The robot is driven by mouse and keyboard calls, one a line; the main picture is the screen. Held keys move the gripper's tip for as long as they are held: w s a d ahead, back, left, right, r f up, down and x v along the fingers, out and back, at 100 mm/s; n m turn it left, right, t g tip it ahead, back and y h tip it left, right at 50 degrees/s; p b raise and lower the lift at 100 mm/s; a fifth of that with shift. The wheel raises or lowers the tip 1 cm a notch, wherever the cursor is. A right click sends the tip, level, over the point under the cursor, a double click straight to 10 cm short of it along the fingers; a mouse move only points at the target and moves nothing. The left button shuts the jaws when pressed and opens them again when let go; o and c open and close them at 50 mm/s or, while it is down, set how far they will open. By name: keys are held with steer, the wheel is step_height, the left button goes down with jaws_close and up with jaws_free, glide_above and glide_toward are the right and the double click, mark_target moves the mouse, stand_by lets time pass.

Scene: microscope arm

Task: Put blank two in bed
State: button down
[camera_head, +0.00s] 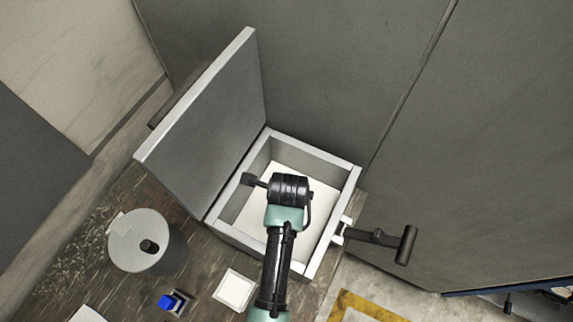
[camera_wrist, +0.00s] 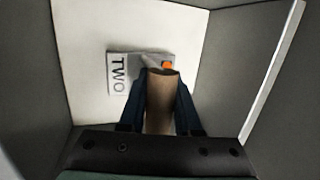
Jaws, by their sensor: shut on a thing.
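My gripper (camera_wrist: 162,76) reaches down into an open grey box (camera_head: 340,171), the bed, which has a white floor. It is shut on the brown upright grip (camera_wrist: 161,108) of blank two. The grey plate of blank two (camera_wrist: 145,60), with a white label reading TWO and an orange mark, shows just past the fingertips against the white floor. I cannot tell whether the plate touches the floor. In the head view my wrist hides the fingers and blank two.
The box's lid (camera_head: 215,115) stands open on the left. A dark handle (camera_head: 378,238) sticks out at the right. On the table are a grey cylinder (camera_head: 140,250), a blue button (camera_head: 168,301) and a white square tile (camera_head: 235,289). A wall stands behind.

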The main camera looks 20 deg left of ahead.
steer(key=shift+f, duration=0.5)
steer(key=shift+w, duration=0.1)
steer(key=shift+f, duration=0.15)
steer(key=c, duration=0.6)
jaws_free()
